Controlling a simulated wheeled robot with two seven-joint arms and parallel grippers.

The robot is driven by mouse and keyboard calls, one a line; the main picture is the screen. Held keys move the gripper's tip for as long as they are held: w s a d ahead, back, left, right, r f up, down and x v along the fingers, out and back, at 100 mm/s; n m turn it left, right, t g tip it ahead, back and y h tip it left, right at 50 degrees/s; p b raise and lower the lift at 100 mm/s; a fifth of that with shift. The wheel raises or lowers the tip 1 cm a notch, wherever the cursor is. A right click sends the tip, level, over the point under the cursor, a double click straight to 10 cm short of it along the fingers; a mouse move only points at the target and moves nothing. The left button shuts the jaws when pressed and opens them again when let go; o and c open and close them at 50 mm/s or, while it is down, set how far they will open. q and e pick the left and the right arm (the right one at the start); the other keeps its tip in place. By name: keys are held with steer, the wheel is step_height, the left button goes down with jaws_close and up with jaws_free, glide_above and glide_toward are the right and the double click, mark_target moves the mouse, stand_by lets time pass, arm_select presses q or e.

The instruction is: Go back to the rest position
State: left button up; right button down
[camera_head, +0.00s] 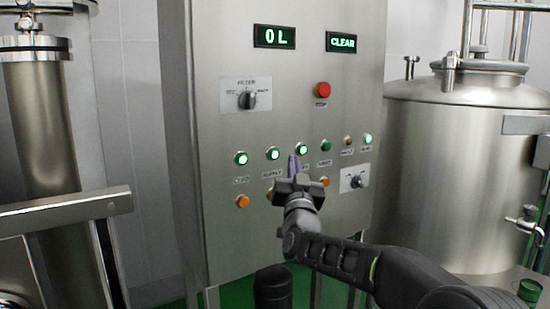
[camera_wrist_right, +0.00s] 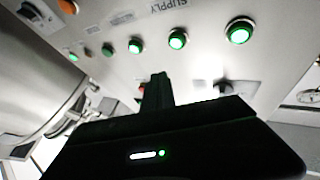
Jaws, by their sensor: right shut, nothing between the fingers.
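My right gripper (camera_head: 295,165) is shut and empty, raised in front of the steel control panel (camera_head: 230,120), just below the third green button of the upper row. In the right wrist view its shut fingers (camera_wrist_right: 156,90) point toward the panel face. Whether the fingertips touch the panel cannot be told. Lit green buttons (camera_head: 241,158) show on the panel, and a lit green button (camera_wrist_right: 238,31) also shows in the right wrist view. My left gripper is not in view.
The panel carries a red button (camera_head: 322,90), a filter knob (camera_head: 247,100), an orange button (camera_head: 242,201) and displays reading "0 L" (camera_head: 274,36) and "CLEAR" (camera_head: 341,42). A steel tank (camera_head: 460,150) stands at right. A steel cylinder (camera_head: 40,120) and frame (camera_head: 70,210) stand at left.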

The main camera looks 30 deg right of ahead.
stand_by(0.7)
